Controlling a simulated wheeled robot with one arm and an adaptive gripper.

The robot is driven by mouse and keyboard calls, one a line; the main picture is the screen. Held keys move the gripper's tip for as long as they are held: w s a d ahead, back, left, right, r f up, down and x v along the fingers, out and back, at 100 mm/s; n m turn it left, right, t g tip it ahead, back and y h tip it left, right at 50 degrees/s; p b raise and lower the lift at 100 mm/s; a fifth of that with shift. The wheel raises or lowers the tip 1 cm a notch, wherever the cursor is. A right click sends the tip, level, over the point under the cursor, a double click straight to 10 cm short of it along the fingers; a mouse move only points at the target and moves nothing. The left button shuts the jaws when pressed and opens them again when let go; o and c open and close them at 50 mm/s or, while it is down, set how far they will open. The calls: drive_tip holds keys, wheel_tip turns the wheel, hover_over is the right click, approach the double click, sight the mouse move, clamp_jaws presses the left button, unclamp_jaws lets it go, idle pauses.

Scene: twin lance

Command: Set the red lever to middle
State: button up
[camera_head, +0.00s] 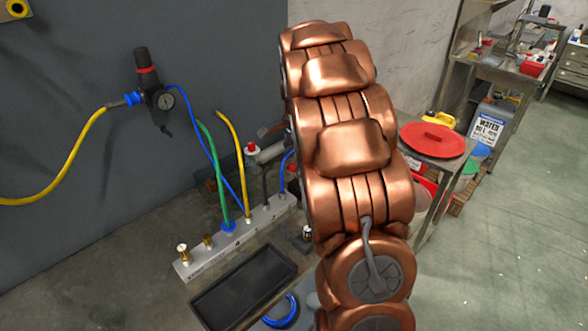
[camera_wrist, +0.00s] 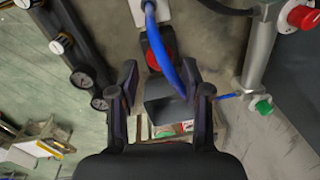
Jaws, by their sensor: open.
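A red part (camera_wrist: 152,60) on a dark block shows between and beyond my fingertips in the wrist view, partly covered by a blue hose. A round red knob with a white face (camera_wrist: 303,17) sits at the upper right on a grey pipe. I cannot tell for sure which red part is the lever, or its setting. In the head view, a red-topped white fitting (camera_head: 251,149) stands just left of my copper arm, and a small red part (camera_head: 292,170) shows beside the arm's edge. My gripper (camera_wrist: 158,80) is open, with nothing between its fingers that I can see held.
A grey manifold (camera_head: 238,236) with hoses and brass fittings runs along the wall. A black tray (camera_head: 245,286) lies in front of it. A regulator with a gauge (camera_head: 160,98) hangs on the wall. A table with a red lid (camera_head: 432,140) stands right of my arm.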

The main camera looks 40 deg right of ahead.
sight(294, 170)
drive_tip(key=shift+w+f+p, duration=0.2)
drive_tip(key=shift+f+p, duration=0.4)
drive_tip(key=shift+f, duration=1.95)
clamp_jaws()
